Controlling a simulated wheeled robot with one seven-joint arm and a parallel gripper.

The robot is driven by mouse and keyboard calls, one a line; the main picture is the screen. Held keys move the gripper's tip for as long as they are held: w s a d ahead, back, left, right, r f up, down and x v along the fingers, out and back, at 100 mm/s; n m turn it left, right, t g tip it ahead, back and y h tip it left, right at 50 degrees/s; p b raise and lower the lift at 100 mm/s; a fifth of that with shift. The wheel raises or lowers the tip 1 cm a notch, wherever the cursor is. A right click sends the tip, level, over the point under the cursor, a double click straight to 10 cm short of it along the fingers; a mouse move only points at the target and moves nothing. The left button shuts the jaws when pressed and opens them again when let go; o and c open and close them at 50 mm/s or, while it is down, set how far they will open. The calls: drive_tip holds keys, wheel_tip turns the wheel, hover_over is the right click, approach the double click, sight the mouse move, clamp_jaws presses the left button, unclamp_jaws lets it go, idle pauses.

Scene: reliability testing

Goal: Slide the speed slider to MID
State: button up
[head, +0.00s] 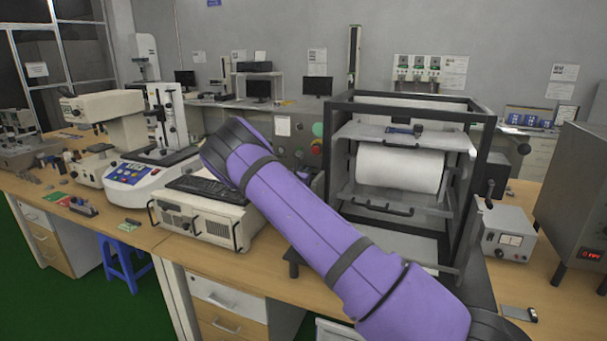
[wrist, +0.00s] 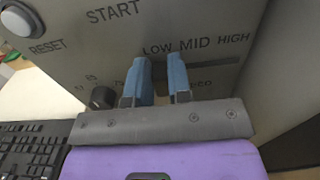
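In the wrist view, a grey control panel (wrist: 110,45) carries the words START, RESET and LOW, MID, HIGH. The dark slot of the speed slider (wrist: 215,62) runs under the LOW, MID, HIGH words, and its right part shows. My gripper (wrist: 161,62) has two blue fingers standing apart, in front of the panel, tips below LOW and MID. A narrow gap shows between them. The slider's knob is not clearly visible; the fingers cover the slot's left part. In the head view, the panel (head: 285,150) shows partly behind my purple arm, which hides my gripper.
In the wrist view, a small dark knob (wrist: 103,97) sits left of the fingers and a round button (wrist: 18,20) at the top left. A black keyboard (wrist: 30,150) lies below left. In the head view, a black-framed machine with a white roll (head: 400,168) stands right of my arm.

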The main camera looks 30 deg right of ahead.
sight(315, 171)
clamp_jaws()
drive_tip(key=shift+s+d, duration=1.1)
drive_tip(key=shift+s, duration=0.25)
drive_tip(key=o, duration=0.7)
unclamp_jaws()
drive_tip(key=v, duration=1.1)
